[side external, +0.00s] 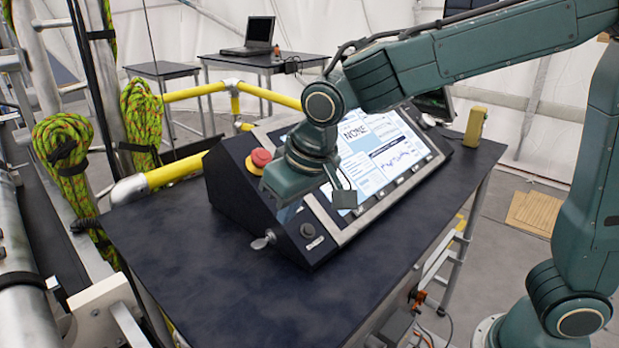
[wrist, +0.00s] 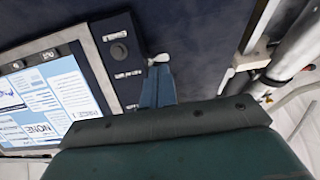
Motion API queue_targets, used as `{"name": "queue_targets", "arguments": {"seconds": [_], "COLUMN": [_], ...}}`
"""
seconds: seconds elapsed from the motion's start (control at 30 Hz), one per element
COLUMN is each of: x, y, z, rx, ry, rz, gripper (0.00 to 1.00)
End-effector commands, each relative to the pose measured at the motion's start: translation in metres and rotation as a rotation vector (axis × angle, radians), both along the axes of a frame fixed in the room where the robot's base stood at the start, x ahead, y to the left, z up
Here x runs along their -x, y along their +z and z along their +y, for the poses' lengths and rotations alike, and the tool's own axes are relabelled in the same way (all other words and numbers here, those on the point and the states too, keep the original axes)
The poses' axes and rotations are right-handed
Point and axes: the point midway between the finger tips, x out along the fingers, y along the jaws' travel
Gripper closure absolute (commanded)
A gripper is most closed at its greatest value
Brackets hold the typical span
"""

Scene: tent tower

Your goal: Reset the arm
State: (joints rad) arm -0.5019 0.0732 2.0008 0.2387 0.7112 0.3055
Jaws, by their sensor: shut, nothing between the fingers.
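My arm reaches in from the right, and my gripper (side external: 288,213) hangs over the left end of a dark control console on the table. Its blue-grey fingers (wrist: 158,88) are shut and empty in the wrist view. A silver key (side external: 263,241) sits in the console's front left corner, just left of and below the fingertips. The key (wrist: 159,58) also shows just beyond the fingertips in the wrist view. I cannot tell whether they touch. The lit screen (side external: 385,150) reads "NONE" and is partly hidden by my arm. A red emergency button (side external: 260,158) stands behind the gripper.
The dark table (side external: 190,250) is clear in front and to the left of the console. A yellow box (side external: 476,123) stands at its right rear. Yellow rails (side external: 180,172) and coiled green ropes (side external: 65,165) border the left. A laptop (side external: 255,35) rests on a back table.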

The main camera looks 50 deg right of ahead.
Motion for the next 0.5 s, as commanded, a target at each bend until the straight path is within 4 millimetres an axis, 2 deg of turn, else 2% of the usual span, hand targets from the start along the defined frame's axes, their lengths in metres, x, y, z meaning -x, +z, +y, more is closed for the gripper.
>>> {"name": "queue_targets", "arguments": {"seconds": [0.5], "x": [0.0111], "y": [0.0097], "z": [-0.0042], "rx": [-0.003], "ry": [-0.001], "rz": [-0.001], "gripper": [1.0]}}
